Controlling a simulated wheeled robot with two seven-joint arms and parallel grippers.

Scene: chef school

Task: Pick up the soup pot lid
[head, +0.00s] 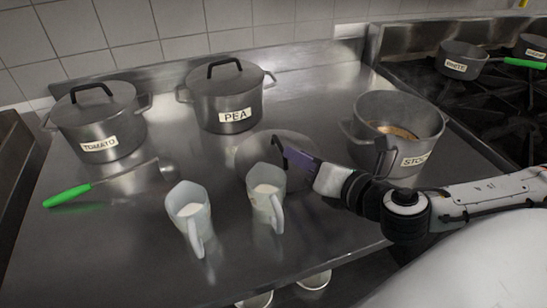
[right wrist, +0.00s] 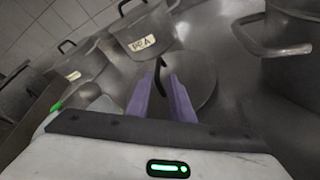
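The loose grey pot lid (head: 247,152) lies on the steel counter left of the open STOCK pot (head: 415,128), which holds brown soup. The lid's black loop handle (head: 278,152) stands up. My right gripper (head: 290,153) reaches in from the right at the handle. In the right wrist view, the lid (right wrist: 207,85) lies under my purple fingers (right wrist: 162,88). The handle (right wrist: 158,72) stands between the fingertips, with gaps showing beside it, so the gripper looks open. My left gripper is not in view.
The lidded TOMATO pot (head: 100,125) and PEA pot (head: 228,100) stand at the back. Two white jugs (head: 190,212) (head: 266,193) stand close in front of the lid. A green-handled ladle (head: 68,195) lies left. The stove (head: 500,105) is at right.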

